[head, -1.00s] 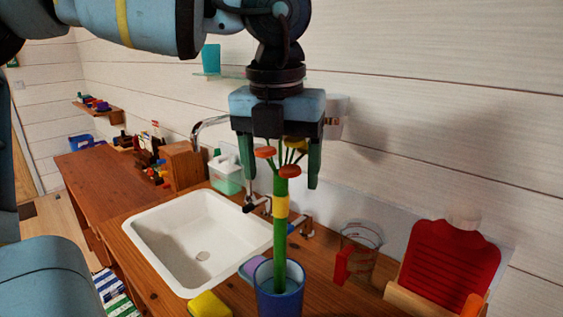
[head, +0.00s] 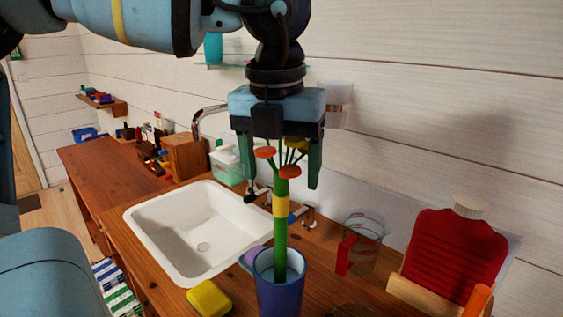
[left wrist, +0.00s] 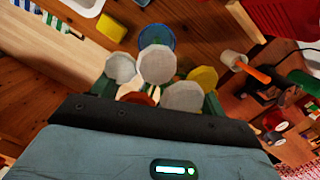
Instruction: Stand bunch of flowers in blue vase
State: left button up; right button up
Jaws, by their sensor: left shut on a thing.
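The bunch of flowers (head: 280,225) is upright, with a green stem, a yellow band and orange and yellow heads. My left gripper (head: 278,184) points down from above, its green fingers either side of the flower heads, shut on the bunch. The blue vase (head: 280,298) stands on the wooden counter directly below. The stem's lower part is within the vase mouth; its tip is hidden by the near rim. In the left wrist view the vase (left wrist: 170,38) shows beyond the flower heads (left wrist: 157,65). My right gripper is not in view.
A white sink (head: 150,225) lies left of the vase. A yellow sponge (head: 209,298) and a purple item (head: 250,258) are close beside it. A clear measuring jug (head: 362,240) and a red board (head: 455,255) stand to the right. A tap (head: 208,112) is behind.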

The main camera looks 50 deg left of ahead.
aim_at(280, 194)
pick_arm(q)
jog(key=shift+f+b, duration=1.75)
jog(key=shift+f, duration=0.65)
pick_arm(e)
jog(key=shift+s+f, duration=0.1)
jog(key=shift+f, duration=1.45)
pick_arm(q)
jog(key=o, duration=1)
jog(key=shift+c, duration=0.2)
jog(key=shift+o, duration=0.7)
jog(key=shift+s+d+r+p, duration=0.15)
jog(key=shift+r+p, duration=0.8)
jog(key=shift+r, duration=0.7)
jog(key=shift+s+d+r+p, duration=0.1)
jog(key=shift+s+r+p, duration=0.1)
jog(key=shift+r+p, duration=1.15)
jog(key=shift+s+d+r+p, duration=0.15)
jog(key=shift+r+p, duration=0.45)
jog(key=shift+r, duration=1.4)
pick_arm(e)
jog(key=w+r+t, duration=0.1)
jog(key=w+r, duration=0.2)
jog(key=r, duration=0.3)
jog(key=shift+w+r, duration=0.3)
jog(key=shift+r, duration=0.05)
pick_arm(q)
jog(key=shift+a, duration=0.1)
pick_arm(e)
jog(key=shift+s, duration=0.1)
